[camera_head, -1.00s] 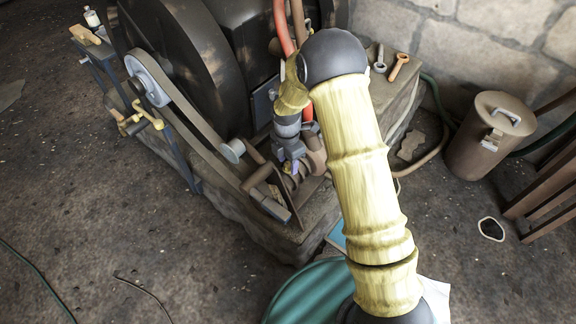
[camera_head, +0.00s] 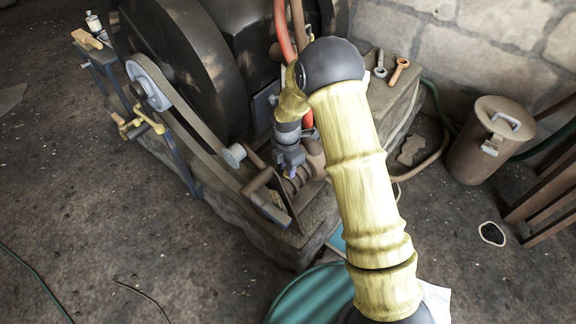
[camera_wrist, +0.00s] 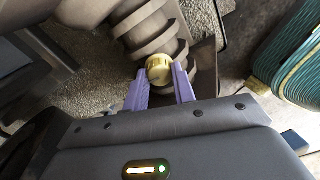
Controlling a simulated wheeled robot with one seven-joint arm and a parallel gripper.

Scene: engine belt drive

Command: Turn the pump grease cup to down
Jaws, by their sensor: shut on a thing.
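The pump grease cup (camera_wrist: 158,66) is a small yellowish, round, knob-like part in the wrist view. It sits against the ribbed pump body (camera_wrist: 150,24). The two purple fingers of my gripper (camera_wrist: 160,82) lie on either side of the cup and are shut on it. In the head view my gripper (camera_head: 290,172) points down at the pump (camera_head: 305,180) near the front of the engine base, below my yellow-sleeved arm. The cup itself is hidden there, and its turned position cannot be told.
A belt (camera_head: 190,110) runs from the engine's large dark flywheel side to a small pulley (camera_head: 234,155) left of my gripper. A lever-like brown handle (camera_head: 258,181) stands close by. A green coiled hose (camera_head: 310,292) lies in front. A brown canister (camera_head: 490,140) stands at right.

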